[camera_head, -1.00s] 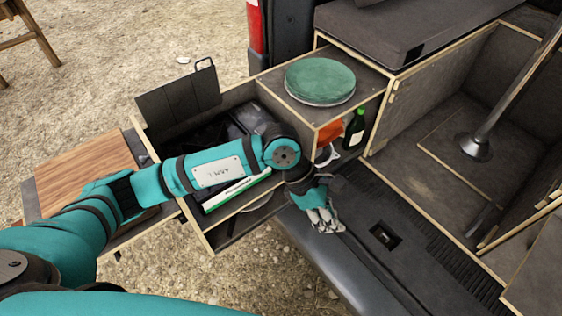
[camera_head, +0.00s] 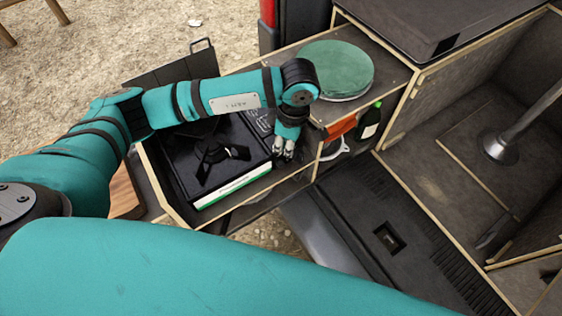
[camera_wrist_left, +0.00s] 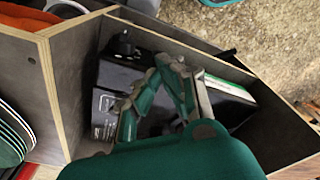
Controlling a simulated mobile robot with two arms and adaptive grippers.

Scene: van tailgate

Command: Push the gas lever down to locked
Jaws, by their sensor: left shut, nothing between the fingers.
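The black gas stove (camera_head: 180,163) sits in the pulled-out wooden drawer (camera_head: 172,209). A dark burner support shows on its top and a green-white strip runs along its front edge. My left gripper (camera_head: 284,154) points down over the right end of the stove, with its fingers together and empty. In the left wrist view, the gripper (camera_wrist_left: 172,66) is in front of the stove's black housing (camera_wrist_left: 118,75), which has a small label. I cannot make out the gas lever clearly; the fingers hide part of that end. Whether the fingers touch the stove cannot be told. My right gripper is not in view.
Green plates (camera_head: 336,68) lie on the cabinet top behind the gripper. A dark bottle (camera_head: 370,121) and an orange item (camera_head: 341,126) stand in the cabinet's side shelf. The van's open bay lies to the right. Drawer walls are close around the stove.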

